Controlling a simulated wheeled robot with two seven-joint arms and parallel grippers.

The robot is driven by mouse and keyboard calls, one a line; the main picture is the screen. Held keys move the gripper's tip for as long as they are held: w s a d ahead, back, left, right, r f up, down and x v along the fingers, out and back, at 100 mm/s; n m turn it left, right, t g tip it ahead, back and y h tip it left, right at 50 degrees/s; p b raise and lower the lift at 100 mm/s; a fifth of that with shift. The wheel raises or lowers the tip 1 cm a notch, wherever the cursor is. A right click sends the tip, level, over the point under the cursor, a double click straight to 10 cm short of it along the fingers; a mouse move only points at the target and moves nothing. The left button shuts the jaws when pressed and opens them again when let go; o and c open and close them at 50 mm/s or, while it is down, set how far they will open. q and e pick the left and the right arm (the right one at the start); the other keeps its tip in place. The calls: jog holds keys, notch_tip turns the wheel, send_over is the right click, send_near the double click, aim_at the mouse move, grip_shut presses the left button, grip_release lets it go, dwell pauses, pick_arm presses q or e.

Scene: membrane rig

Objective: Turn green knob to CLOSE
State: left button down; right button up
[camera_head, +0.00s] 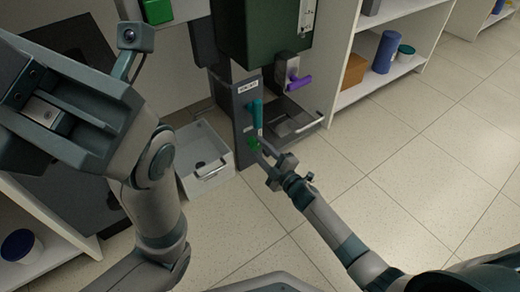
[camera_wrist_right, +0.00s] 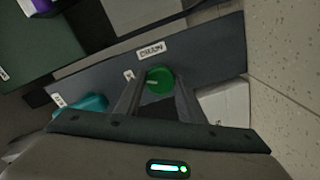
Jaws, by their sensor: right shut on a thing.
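The green knob (camera_head: 254,143) sits low on a dark grey upright panel (camera_head: 243,98). In the right wrist view the knob (camera_wrist_right: 159,80) is round, with a short pale mark on its left part. A white label (camera_wrist_right: 151,50), which seems to read DRAIN, is beside it. My right gripper (camera_head: 262,149) reaches the knob from the lower right, with its two fingers on either side of it, shut on it. I cannot make out a CLOSE mark. My left gripper (camera_head: 45,112) is large at the upper left, away from the panel; its jaw opening is unclear.
A teal handle (camera_head: 255,115) is on the panel just above the knob, and a purple handle (camera_head: 298,82) is to the upper right. A white bin (camera_head: 217,176) stands left of the panel. Shelves (camera_head: 385,82) stand at the right. The tiled floor (camera_head: 410,170) is clear.

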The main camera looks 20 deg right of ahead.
jog(key=shift+s+a+f+n, duration=0.1)
jog(key=shift+n, duration=0.5)
